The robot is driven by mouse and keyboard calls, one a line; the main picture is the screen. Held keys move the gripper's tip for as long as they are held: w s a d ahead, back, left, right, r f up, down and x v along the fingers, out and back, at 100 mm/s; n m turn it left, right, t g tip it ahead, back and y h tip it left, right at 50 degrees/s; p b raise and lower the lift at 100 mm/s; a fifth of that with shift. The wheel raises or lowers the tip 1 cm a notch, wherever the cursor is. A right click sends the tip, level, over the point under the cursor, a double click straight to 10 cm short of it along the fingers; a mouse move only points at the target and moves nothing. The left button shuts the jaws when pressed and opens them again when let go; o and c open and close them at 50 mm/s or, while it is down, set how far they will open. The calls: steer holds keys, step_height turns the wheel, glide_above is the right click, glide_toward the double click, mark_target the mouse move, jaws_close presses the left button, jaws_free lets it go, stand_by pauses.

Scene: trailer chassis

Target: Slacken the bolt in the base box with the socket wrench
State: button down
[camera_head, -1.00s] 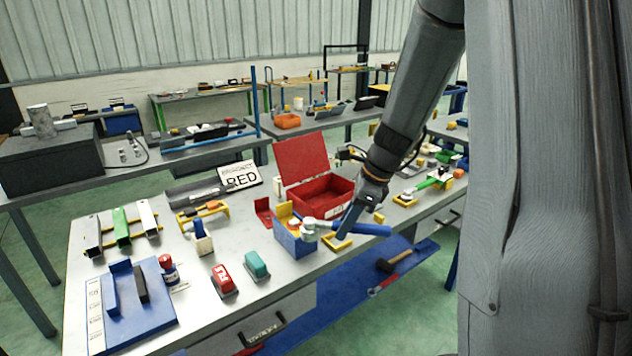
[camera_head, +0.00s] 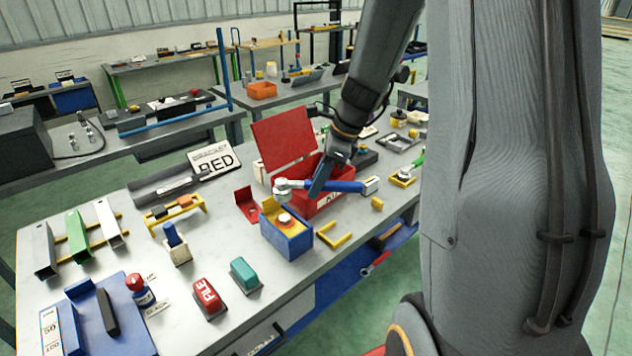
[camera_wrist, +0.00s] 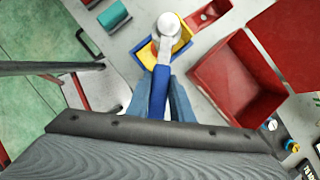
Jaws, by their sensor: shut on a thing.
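The base box (camera_head: 285,240) is a blue block with a yellow top and a raised yellow back plate, near the front of the table. A pale round bolt (camera_head: 285,220) shows on its top. My gripper (camera_head: 320,186) is shut on the blue handle of the socket wrench (camera_head: 345,187). The wrench's silver head (camera_head: 283,186) appears above and apart from the bolt in the head view. In the wrist view, my fingers (camera_wrist: 161,98) flank the blue handle, and the wrench head (camera_wrist: 168,24) overlaps the base box (camera_wrist: 146,55), hiding the bolt.
An open red box (camera_head: 300,200) stands right behind the base box. A yellow angle piece (camera_head: 335,238) lies to its right. A teal block (camera_head: 245,275) and a red block (camera_head: 208,298) sit to its left. The table's front strip is partly clear.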

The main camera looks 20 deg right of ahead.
step_height(320, 180, down, 6)
steer(key=b, duration=0.3)
steer(key=shift+f, duration=0.25)
stand_by(0.3)
steer(key=shift+p, duration=0.65)
stand_by(1.7)
steer(key=shift+f+b, duration=0.4)
steer(key=shift+f, duration=0.4)
stand_by(0.8)
stand_by(0.3)
steer(key=c, duration=2.2)
jaws_free()
jaws_close()
